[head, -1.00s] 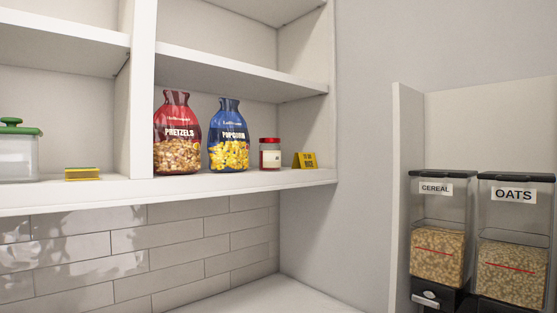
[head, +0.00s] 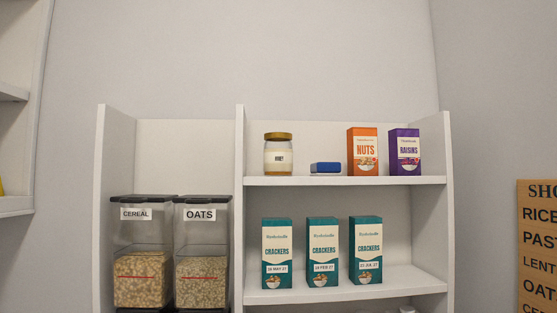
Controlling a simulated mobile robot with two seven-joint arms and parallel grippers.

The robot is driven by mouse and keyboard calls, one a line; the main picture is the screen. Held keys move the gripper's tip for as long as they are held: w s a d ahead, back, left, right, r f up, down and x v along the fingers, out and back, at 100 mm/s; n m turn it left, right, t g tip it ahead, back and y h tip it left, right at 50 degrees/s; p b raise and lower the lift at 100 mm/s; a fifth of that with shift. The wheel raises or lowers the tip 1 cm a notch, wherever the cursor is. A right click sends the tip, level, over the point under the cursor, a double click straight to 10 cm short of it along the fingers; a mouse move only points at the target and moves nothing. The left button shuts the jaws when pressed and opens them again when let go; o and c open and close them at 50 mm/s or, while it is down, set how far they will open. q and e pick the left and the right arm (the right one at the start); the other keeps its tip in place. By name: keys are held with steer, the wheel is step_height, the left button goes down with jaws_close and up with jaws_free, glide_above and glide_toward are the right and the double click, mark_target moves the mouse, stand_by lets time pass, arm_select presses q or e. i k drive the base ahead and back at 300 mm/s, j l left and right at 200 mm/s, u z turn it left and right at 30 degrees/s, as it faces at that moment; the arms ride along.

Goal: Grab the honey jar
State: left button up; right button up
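The honey jar (head: 278,157) stands upright on the upper shelf of the white shelf unit, at its left end. It is a clear jar with a gold-brown lid and a pale label that reads like "HONEY" in small print. Neither of my grippers shows in the head view.
A blue box-like item (head: 326,168), a nuts box (head: 363,152) and a raisins box (head: 405,152) stand right of the jar. Three cracker boxes (head: 322,252) stand below. Cereal (head: 142,252) and oats (head: 202,252) dispensers are left of a divider (head: 239,210). A sign (head: 538,250) is at right.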

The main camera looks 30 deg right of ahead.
mark_target(277, 147)
steer(key=i+j+z, duration=0.1)
steer(key=z, duration=0.35)
steer(key=i+j+z, duration=0.25)
steer(key=z, duration=0.2)
